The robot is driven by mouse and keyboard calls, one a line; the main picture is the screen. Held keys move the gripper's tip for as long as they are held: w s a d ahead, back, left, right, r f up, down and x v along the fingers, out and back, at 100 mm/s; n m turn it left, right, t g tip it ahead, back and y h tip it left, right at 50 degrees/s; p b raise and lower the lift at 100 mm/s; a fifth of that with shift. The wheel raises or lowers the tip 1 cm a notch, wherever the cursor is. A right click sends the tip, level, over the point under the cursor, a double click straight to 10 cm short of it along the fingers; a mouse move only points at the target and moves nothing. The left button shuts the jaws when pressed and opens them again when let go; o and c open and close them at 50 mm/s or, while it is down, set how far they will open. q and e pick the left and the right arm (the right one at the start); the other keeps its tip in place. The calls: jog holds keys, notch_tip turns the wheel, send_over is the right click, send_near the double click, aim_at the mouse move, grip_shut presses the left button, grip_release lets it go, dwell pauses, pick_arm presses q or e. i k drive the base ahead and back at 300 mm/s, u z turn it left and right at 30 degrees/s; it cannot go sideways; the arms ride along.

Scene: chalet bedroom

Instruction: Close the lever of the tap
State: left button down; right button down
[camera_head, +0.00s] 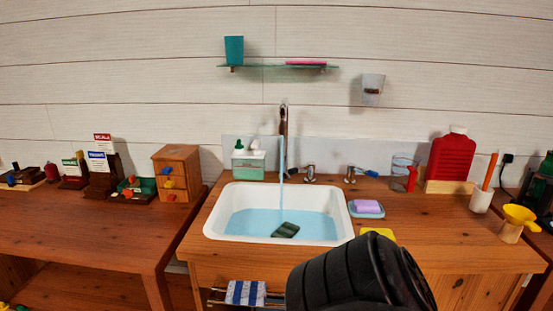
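The tap (284,118) rises behind the white sink (213,228), and a stream of water (281,165) runs from its spout into the basin. Two small metal fittings stand on the counter to the right of the stream, a left one (310,173) and a right one (350,174). A blue piece (368,173) shows beside the right fitting; I cannot tell which part is the lever. A dark, ribbed part of my own arm rises from the bottom edge in front of the counter. Neither gripper shows.
Blue water and a dark green block (285,230) are in the sink. A soap dispenser (248,161) stands behind left.

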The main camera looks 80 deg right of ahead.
aim_at(351, 168)
jog(key=k, duration=0.95)
jog(key=z, duration=0.25)
